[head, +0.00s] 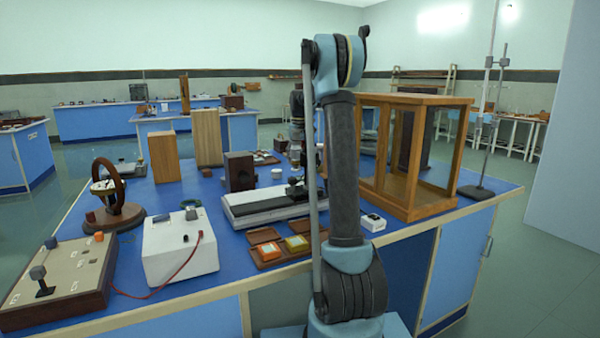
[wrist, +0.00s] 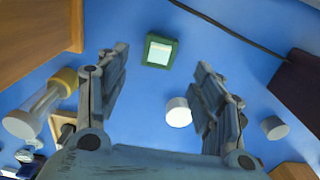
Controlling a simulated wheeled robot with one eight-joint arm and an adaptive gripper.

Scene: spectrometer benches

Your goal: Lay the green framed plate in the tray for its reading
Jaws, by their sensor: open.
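The green framed plate (wrist: 160,50) lies flat on the blue bench top in the wrist view, with a pale centre. My gripper (wrist: 161,62) is open and empty above the bench, its two fingers wide apart. The plate shows beyond and between the fingertips, apart from them. I cannot make out this plate in the head view, where my arm (head: 343,165) hides part of the bench. I cannot tell which thing is the tray.
A glazed wooden cabinet (head: 414,212) stands right of my arm. A white instrument with a black top (head: 245,216) and a white box (head: 180,258) stand left.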

